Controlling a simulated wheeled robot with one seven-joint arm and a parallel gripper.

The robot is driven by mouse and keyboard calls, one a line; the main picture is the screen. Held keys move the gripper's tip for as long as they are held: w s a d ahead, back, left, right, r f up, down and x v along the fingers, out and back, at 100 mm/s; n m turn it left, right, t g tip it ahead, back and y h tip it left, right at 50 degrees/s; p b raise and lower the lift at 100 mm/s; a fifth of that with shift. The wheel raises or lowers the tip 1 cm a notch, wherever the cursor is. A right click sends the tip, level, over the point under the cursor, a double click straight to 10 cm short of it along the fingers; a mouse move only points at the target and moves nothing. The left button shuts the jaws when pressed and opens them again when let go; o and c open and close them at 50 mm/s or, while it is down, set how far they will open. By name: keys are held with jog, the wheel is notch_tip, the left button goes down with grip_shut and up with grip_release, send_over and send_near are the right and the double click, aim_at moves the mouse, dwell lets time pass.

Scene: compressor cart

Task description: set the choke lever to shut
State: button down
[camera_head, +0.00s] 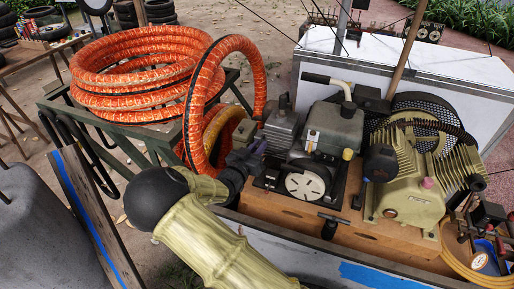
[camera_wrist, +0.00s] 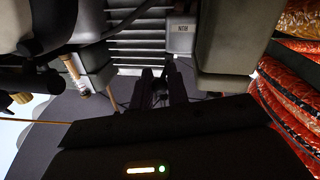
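The compressor's engine (camera_head: 332,130) sits on the wooden cart bed, with a grey finned block and a pale round recoil cover on its front. My gripper (camera_head: 257,148) is at the left side of this engine, close to the finned block. In the wrist view my gripper's dark fingers (camera_wrist: 160,75) point at grey fins (camera_wrist: 140,45) and a small grey box with a label (camera_wrist: 181,36). The fingers are close together and dark, so I cannot tell whether they are shut or touch anything. I cannot make out the choke lever for certain; it may be hidden by my gripper.
A yellowish finned compressor pump (camera_head: 410,185) stands right of the engine. Coiled orange hose (camera_head: 140,75) lies on a green stand at left, and one loop rises close behind my gripper. A white box (camera_head: 440,75) stands behind.

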jog(key=c, duration=1.3)
grip_release()
jog(key=shift+s+d+r, duration=0.1)
jog(key=shift+s+d, duration=0.05)
jog(key=shift+d, duration=0.65)
jog(key=shift+o, duration=0.2)
jog(key=shift+s+a, duration=0.3)
jog(key=shift+a, duration=0.3)
jog(key=b+v, duration=0.1)
jog(key=v, duration=1.5)
jog(key=shift+s+b, duration=0.2)
jog(key=shift+b, duration=0.15)
jog(key=shift+a, duration=0.15)
